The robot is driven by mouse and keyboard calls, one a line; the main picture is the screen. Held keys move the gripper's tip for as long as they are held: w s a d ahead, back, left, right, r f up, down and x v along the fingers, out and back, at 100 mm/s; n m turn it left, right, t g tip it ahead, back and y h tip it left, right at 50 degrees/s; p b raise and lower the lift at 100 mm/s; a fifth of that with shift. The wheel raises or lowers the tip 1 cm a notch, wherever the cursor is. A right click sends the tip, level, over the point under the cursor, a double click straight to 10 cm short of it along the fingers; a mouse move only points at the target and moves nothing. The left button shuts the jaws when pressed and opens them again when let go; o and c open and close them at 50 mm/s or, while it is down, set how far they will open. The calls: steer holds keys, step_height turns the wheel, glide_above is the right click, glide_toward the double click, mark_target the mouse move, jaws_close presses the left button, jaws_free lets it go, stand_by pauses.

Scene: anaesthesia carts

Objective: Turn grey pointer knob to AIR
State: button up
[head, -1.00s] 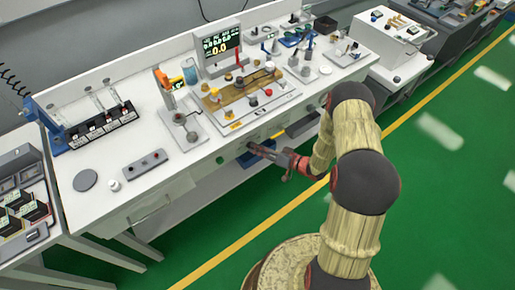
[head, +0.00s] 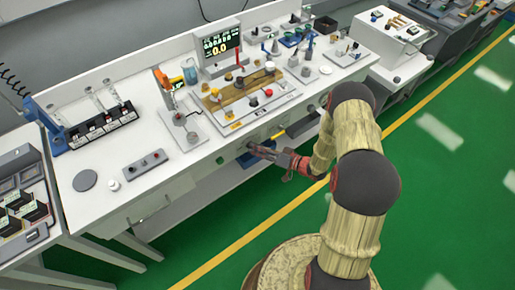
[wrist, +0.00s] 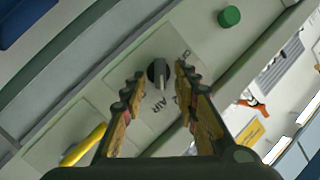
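The grey pointer knob (wrist: 157,73) is on the pale front panel in the wrist view, with a lighter pointer bar aimed toward the bottom of the picture. The printed AIR label (wrist: 151,107) lies just below it, near the pointer's end. Another label at the upper right is partly hidden by a finger. My gripper (wrist: 160,76) is open, one fingertip on each side of the knob; I cannot tell whether they touch it. In the head view my gripper (head: 262,151) is at the bench's front face, and the knob is too small to make out there.
A green round button (wrist: 229,16) and a yellow handle (wrist: 84,146) are on the same panel. The white bench (head: 150,190) carries a display (head: 220,47) and several small devices set back from its front edge. Green floor (head: 440,210) is clear in front.

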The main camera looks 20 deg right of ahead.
steer(key=v, duration=1.2)
